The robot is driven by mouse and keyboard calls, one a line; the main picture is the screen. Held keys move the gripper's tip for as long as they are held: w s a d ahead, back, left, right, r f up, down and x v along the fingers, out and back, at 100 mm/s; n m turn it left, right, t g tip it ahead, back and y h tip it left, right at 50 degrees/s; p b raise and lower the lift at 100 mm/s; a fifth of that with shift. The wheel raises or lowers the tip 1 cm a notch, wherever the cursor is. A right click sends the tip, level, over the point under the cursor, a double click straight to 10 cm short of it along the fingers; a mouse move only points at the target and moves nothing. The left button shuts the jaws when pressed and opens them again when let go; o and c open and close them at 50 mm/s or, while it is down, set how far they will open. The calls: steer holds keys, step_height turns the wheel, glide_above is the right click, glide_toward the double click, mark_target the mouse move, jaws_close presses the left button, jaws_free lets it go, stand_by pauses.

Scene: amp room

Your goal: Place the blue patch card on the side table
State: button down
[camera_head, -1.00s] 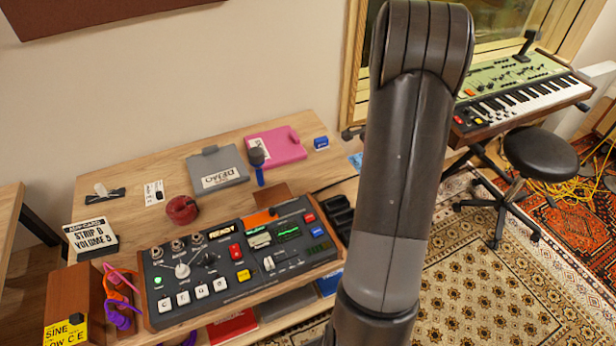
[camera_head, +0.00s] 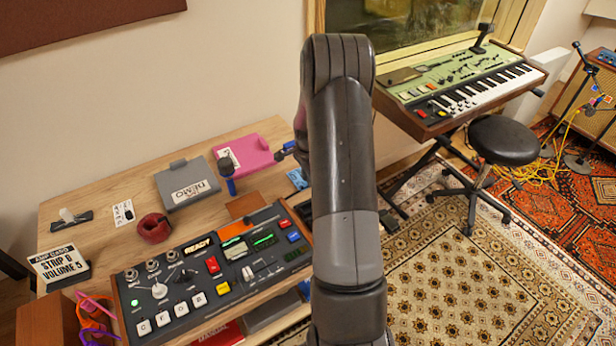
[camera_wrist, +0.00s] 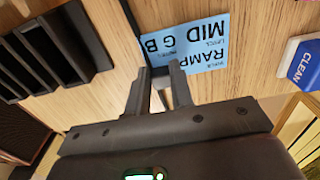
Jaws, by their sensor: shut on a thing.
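The blue patch card (camera_wrist: 197,46) shows in the wrist view, with printed text that reads RAMP and MID. My gripper (camera_wrist: 160,78) is shut on its near edge. The card is flat over the wooden desk top; I cannot tell whether it touches the wood. In the head view the blue card (camera_head: 298,179) shows beside my arm at the desk's right end. My arm hides the gripper's fingers there. I cannot identify the side table for certain.
A blue CLEAN block (camera_wrist: 304,62) is near the card. A keyboard (camera_head: 460,85) and stool (camera_head: 503,140) stand right.

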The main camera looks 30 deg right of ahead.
steer(key=shift+f, duration=0.2)
steer(key=c, duration=1.3)
jaws_free()
steer(key=shift+o, duration=0.2)
steer(key=s+a+r+n+t, duration=0.1)
steer(key=a+r+n, duration=0.15)
steer(key=r, duration=0.85)
steer(key=s+a+r+n, duration=0.15)
steer(key=a+r, duration=0.25)
steer(key=r, duration=0.6)
steer(key=s+a+r+n+t, duration=0.2)
steer(key=s+a+r+n, duration=0.2)
steer(key=s+a+r, duration=0.4)
steer(key=s+a+r+n+t, duration=0.1)
steer(key=s+a+r+n, duration=0.1)
steer(key=s+a+n, duration=0.3)
steer(key=s+a+r+n+t, duration=0.1)
steer(key=s+a+r+n, duration=0.2)
steer(key=s, duration=0.9)
steer(key=shift+s+a+r+n+t, duration=0.2)
steer(key=shift+a+n+t, duration=0.1)
steer(key=shift+a+n, duration=0.7)
